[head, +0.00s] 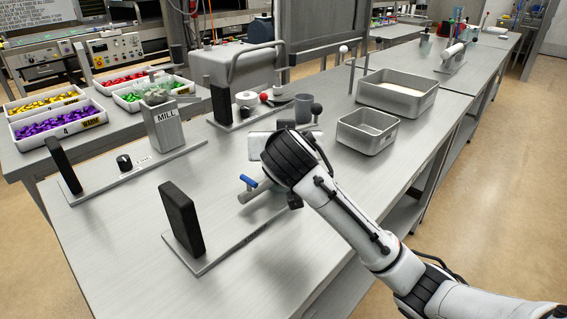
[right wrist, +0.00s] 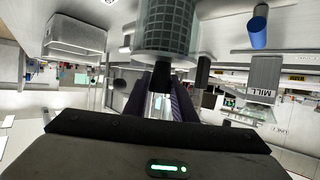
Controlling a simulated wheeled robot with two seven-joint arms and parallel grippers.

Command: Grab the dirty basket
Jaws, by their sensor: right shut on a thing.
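My right gripper comes in from the right in the head view. Its black wrist housing (head: 288,160) is over the near table and hides its fingertips. In the right wrist view the fingers (right wrist: 168,95) are close together, just by a grey, grid-patterned cylindrical basket (right wrist: 165,28). My right gripper is shut on it, though the exact contact is hard to see. Whether the basket is dirty cannot be told. The basket is hidden behind my gripper in the head view. My left gripper is in neither view.
A MILL box (head: 163,125) stands left. Metal trays (head: 368,132) and (head: 398,92) lie right. Bins of coloured pieces (head: 60,122) are far left. The table's near-left surface is clear.

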